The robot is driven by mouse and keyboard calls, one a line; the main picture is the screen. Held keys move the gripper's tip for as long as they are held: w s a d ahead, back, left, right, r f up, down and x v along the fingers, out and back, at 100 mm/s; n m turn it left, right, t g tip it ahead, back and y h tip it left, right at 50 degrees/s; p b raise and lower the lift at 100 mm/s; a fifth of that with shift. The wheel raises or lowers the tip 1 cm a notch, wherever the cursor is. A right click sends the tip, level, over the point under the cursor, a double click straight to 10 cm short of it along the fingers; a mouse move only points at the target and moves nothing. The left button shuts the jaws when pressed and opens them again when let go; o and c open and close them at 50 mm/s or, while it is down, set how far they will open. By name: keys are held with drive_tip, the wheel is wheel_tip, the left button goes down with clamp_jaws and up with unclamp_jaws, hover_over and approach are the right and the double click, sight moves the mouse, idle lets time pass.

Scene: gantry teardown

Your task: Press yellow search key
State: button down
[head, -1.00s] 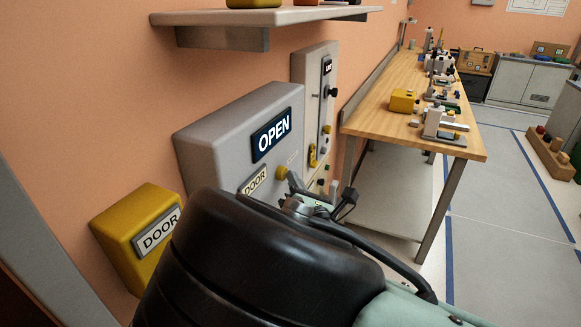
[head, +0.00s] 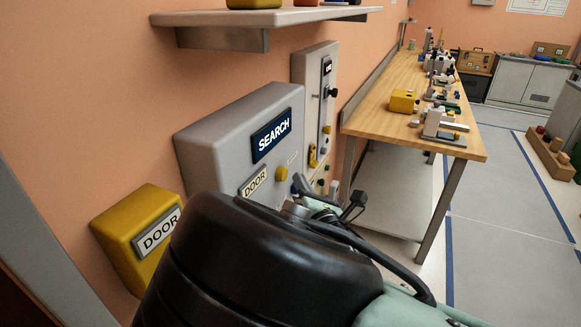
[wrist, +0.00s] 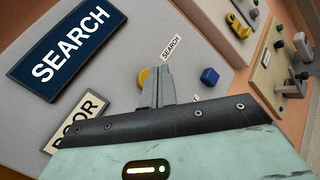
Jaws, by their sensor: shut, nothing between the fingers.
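The yellow search key (head: 281,174) is a round button on the front of the grey door box (head: 212,140). The box's dark display now reads SEARCH (head: 271,135). In the wrist view the yellow key (wrist: 143,77) shows just left of my fingertips, partly hidden behind them, near a small SEARCH label (wrist: 171,47). My gripper (wrist: 157,68) is shut and empty, pointing at the panel. In the head view my gripper (head: 299,184) is to the lower right of the key, with a small gap between them.
A blue key (wrist: 209,76) sits right of my fingers on the same panel. A yellow DOOR box (head: 135,225) is at the lower left. A tall grey panel (head: 313,100) stands beyond the door box. A wooden workbench (head: 375,105) is to the right, and a shelf (head: 265,16) hangs above.

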drive_tip(key=d, duration=0.2)
drive_tip(key=s+d, duration=0.2)
drive_tip(key=d, duration=0.1)
drive_tip(key=shift+d, duration=0.3)
idle(0.6)
